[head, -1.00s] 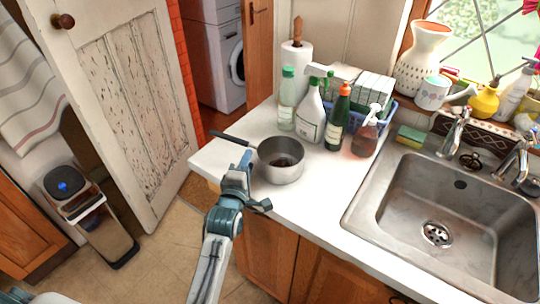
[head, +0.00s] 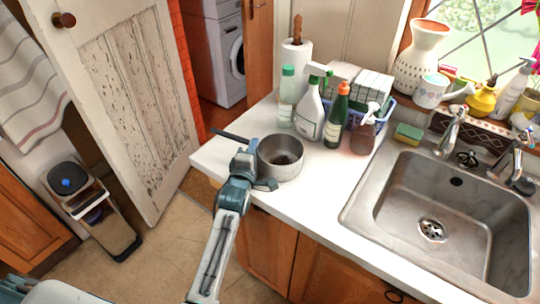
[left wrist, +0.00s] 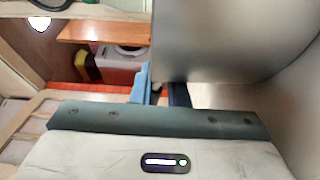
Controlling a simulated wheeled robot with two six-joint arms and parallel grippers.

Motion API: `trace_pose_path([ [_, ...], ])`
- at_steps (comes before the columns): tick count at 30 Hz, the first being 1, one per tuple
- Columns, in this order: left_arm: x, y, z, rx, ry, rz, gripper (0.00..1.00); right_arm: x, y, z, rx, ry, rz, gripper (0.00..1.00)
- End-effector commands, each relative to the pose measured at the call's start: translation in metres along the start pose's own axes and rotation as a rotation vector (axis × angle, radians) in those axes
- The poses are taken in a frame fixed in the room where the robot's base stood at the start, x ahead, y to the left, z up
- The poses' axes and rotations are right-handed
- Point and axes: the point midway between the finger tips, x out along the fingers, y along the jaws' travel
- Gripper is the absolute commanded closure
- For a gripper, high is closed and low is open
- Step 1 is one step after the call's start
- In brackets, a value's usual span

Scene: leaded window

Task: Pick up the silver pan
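The silver pan (head: 284,160) stands upright on the white worktop near its front left edge, with its dark handle (head: 229,137) pointing left. My left gripper (head: 251,160) is at the pan's left side, where the handle meets the wall, and covers that part of the handle. In the left wrist view the pan's grey metal wall (left wrist: 225,40) fills the upper right, very close. The fingers (left wrist: 160,93) show apart, with a narrow gap between them, and the right finger is partly hidden by the pan. I cannot tell whether they touch the handle. My right gripper is not in view.
Several bottles, including an orange-topped green one (head: 337,117), stand behind the pan beside a blue basket (head: 398,112). A steel sink (head: 385,200) is to the right. A bin (head: 112,228) stands at left by the open door (head: 125,105).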

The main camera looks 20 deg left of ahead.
Motion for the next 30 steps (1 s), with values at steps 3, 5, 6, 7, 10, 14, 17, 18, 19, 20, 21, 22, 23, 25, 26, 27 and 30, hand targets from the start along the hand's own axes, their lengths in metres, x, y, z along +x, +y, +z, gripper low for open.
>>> trace_pose_path([
  [3,0.0,0.001,0.0,-0.001,0.0,0.002,1.0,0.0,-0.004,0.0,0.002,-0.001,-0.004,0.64],
  [5,0.0,0.001,0.0,0.0,0.0,0.002,1.0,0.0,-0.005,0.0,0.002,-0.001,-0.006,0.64],
  [6,0.0,0.001,0.0,0.0,0.0,0.002,1.0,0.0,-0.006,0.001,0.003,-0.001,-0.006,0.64],
  [7,0.0,0.001,0.0,0.0,0.0,0.002,1.0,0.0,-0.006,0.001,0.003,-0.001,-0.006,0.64],
  [10,0.0,0.004,0.0,-0.001,0.0,0.003,1.0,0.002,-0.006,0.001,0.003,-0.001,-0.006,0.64],
  [14,0.0,0.013,0.0,-0.001,0.001,0.005,1.0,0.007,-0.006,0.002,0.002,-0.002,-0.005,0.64],
  [17,0.001,0.026,0.0,-0.001,0.001,0.007,1.0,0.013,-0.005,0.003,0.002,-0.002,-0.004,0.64],
  [18,0.001,0.032,0.0,-0.002,0.001,0.007,1.0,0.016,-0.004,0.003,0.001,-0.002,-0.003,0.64],
  [19,0.0,0.037,0.0,-0.003,0.001,0.008,1.0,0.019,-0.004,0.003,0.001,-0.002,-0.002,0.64],
  [20,-0.008,0.034,-0.002,-0.002,0.001,0.002,1.0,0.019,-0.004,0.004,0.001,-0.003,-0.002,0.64],
  [21,-0.017,0.033,-0.004,-0.001,0.001,0.0,1.0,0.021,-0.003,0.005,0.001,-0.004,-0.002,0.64],
  [22,-0.023,0.034,-0.005,-0.001,0.002,0.0,1.0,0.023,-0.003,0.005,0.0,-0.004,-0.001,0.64],
  [23,-0.03,0.035,-0.006,-0.001,0.002,0.001,1.0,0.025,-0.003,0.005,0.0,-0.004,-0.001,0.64],
  [25,-0.048,0.036,-0.01,-0.001,0.001,0.0,1.0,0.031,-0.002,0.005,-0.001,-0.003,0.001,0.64],
  [26,-0.055,0.037,-0.011,0.0,0.001,0.001,1.0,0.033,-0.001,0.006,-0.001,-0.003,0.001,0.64],
  [27,-0.066,0.037,-0.014,0.001,0.002,0.001,1.0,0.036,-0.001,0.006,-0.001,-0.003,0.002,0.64],
  [30,-0.093,0.04,-0.019,0.0,0.001,0.0,1.0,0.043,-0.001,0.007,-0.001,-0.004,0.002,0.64],
])
